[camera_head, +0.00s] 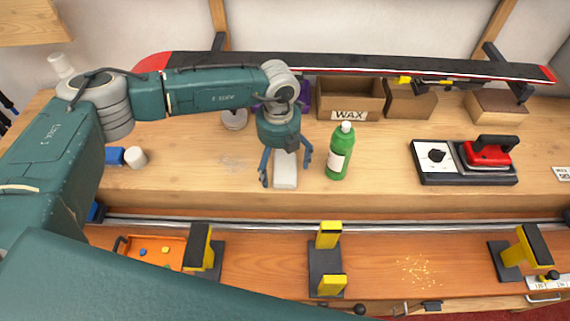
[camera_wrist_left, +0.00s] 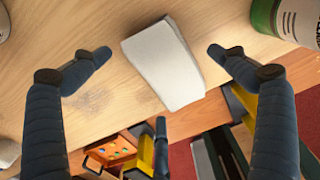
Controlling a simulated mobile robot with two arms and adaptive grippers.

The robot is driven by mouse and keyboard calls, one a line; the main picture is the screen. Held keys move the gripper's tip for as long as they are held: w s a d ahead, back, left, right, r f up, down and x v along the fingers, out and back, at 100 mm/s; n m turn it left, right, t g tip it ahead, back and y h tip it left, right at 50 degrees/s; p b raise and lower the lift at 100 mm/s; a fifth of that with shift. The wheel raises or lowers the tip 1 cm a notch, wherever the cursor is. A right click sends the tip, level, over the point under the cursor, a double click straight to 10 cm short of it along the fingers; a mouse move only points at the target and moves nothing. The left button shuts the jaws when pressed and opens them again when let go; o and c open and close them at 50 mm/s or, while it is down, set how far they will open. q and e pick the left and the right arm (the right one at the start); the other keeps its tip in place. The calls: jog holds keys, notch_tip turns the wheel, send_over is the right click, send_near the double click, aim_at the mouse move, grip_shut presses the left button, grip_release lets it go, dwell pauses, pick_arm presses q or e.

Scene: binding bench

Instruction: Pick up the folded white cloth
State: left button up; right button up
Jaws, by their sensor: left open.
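The folded white cloth (camera_head: 286,176) lies flat on the wooden bench, left of the green bottle. In the left wrist view the cloth (camera_wrist_left: 163,62) shows as a pale rectangle between the two fingers, nearer the far side of the gap. My left gripper (camera_head: 285,177) is open above the cloth, with one finger on each side of it. In the left wrist view the gripper (camera_wrist_left: 157,55) holds nothing and its fingers stand apart from the cloth. Part of the cloth is hidden under the gripper's body in the head view. My right gripper is not in view.
The green bottle (camera_head: 340,152) stands close to the right finger. A cardboard box marked WAX (camera_head: 349,100) and a red iron (camera_head: 488,152) on its base are behind and right. A ski (camera_head: 360,66) spans the back. Yellow-black clamps (camera_head: 327,262) and an orange tray (camera_head: 157,250) are in front.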

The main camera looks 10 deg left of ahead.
aim_at(280, 166)
pick_arm(q)
jog(key=c, duration=1.1)
jog(key=shift+c, duration=0.2)
jog(key=shift+r+b, duration=0.3)
jog(key=shift+r, duration=0.2)
notch_tip(280, 166, up, 19)
jog(key=b, duration=0.6)
